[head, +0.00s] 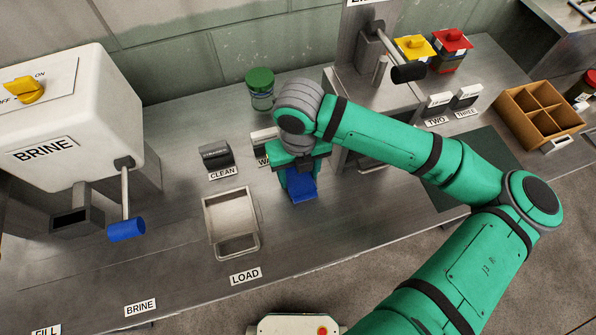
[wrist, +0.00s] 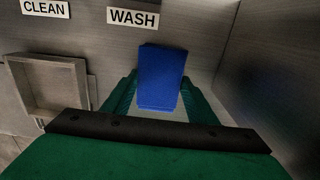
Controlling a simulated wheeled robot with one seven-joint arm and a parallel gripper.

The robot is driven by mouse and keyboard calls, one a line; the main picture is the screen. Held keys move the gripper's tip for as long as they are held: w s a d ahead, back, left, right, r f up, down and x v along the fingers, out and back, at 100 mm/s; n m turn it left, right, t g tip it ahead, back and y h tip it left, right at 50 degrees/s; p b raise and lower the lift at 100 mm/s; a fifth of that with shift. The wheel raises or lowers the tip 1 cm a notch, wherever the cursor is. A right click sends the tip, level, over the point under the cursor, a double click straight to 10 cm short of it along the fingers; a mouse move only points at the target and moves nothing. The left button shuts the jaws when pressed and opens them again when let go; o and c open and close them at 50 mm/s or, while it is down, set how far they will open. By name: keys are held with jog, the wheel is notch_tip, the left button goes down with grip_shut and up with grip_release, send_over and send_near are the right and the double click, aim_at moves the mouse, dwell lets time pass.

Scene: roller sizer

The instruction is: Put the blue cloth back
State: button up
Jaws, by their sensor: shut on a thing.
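The blue cloth (head: 301,191) is a small folded block below my gripper (head: 298,180) in the head view. In the wrist view the blue cloth (wrist: 161,78) stands between the two green fingers of my gripper (wrist: 155,98), which is shut on it. The cloth is in front of the WASH label (wrist: 133,17). I cannot tell whether its lower edge touches the counter. My arm hides part of the WASH spot in the head view.
A metal tray (head: 231,222) lies left of my gripper, behind the LOAD label (head: 246,276). The CLEAN holder (head: 216,157) and a green-lidded jar (head: 260,88) stand behind. A steel machine (head: 372,95) stands close on the right. The BRINE machine (head: 70,115) is at left.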

aim_at(299, 178)
jog(key=shift+s+a, duration=0.1)
jog(key=shift+f, duration=0.15)
jog(key=o, duration=1)
jog(key=shift+s, duration=0.1)
notch_tip(299, 178, up, 12)
jog(key=shift+r, duration=0.15)
dwell(0.3)
